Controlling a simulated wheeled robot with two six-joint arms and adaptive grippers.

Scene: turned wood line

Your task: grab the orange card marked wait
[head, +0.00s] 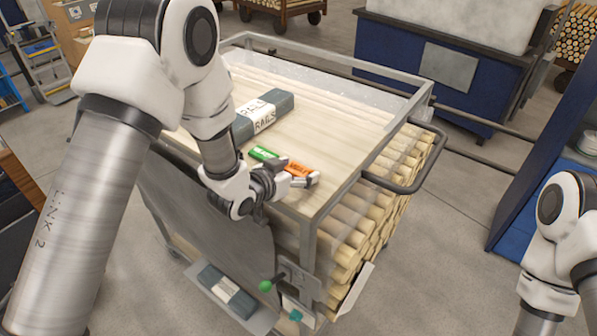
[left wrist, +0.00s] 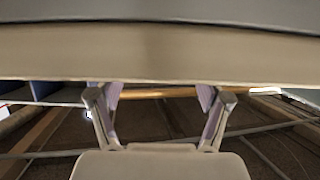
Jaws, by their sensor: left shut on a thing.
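The orange card (head: 300,169) with dark lettering is at the near edge of the cart's light wooden top. My left gripper (head: 291,177) reaches over that edge and is shut on the orange card, with fingers at its near side. A green card (head: 263,153) lies just left of the orange one. In the left wrist view my left gripper (left wrist: 160,97) shows two fingers spread apart, their tips by a wide beige band; the card cannot be made out there. My right gripper is out of view; only part of my right arm shows at the right.
A grey block with a white RAILS label (head: 263,117) lies on the cart top behind the cards. The metal cart frame (head: 396,121) and a handle (head: 413,190) surround it. Wooden rods (head: 352,232) are stacked underneath. A blue cabinet (head: 548,190) stands right.

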